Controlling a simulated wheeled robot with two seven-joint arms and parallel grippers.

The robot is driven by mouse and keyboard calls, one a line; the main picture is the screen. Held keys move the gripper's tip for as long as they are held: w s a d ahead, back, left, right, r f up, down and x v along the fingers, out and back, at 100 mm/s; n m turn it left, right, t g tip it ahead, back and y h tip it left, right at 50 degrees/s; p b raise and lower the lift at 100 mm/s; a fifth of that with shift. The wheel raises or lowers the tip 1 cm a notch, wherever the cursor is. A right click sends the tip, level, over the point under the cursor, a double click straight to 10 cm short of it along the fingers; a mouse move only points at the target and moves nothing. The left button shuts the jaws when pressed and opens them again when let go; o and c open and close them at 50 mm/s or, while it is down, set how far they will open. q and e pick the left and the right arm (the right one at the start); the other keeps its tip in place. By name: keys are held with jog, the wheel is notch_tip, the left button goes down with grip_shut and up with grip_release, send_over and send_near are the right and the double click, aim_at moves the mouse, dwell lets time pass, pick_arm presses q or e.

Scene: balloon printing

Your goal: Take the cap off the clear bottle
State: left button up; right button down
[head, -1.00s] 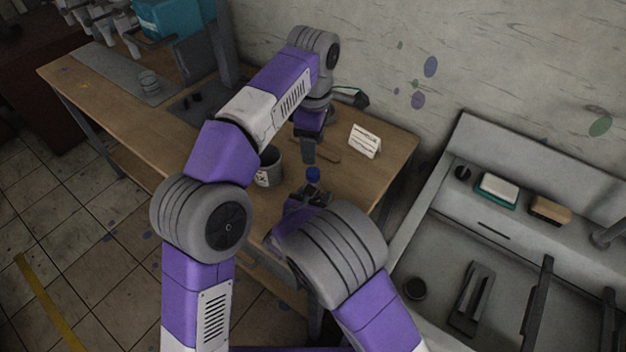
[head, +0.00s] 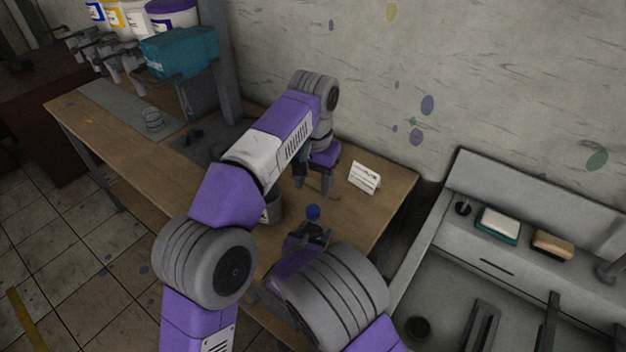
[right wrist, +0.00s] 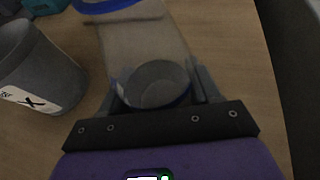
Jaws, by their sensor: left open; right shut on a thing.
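The clear bottle (right wrist: 150,45) stands between the fingers of my right gripper (right wrist: 165,88), which is shut on it. Its blue cap (head: 313,212) is on top. The cap also shows at the upper edge of the right wrist view (right wrist: 115,8), partly cut off. In the head view my right arm hides most of the bottle. My left gripper (head: 300,181) is open and points down above the workbench, beyond the cap and a little to its left, apart from it. My left forearm partly hides it.
A grey cup (head: 274,207) with a label stands left of the bottle, partly behind my left arm; it also shows in the right wrist view (right wrist: 38,70). A white sign (head: 364,178) stands at the back of the workbench (head: 375,205). A sink unit (head: 500,262) is on the right.

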aim_at(313, 209)
pick_arm(q)
jog(key=m, duration=1.4)
jog(key=shift+m, duration=0.3)
jog(key=m, duration=0.3)
jog(key=shift+m, duration=0.4)
jog(key=m, duration=0.3)
jog(key=shift+m, duration=0.3)
jog(key=m, duration=0.7)
jog(key=shift+f, duration=3.95)
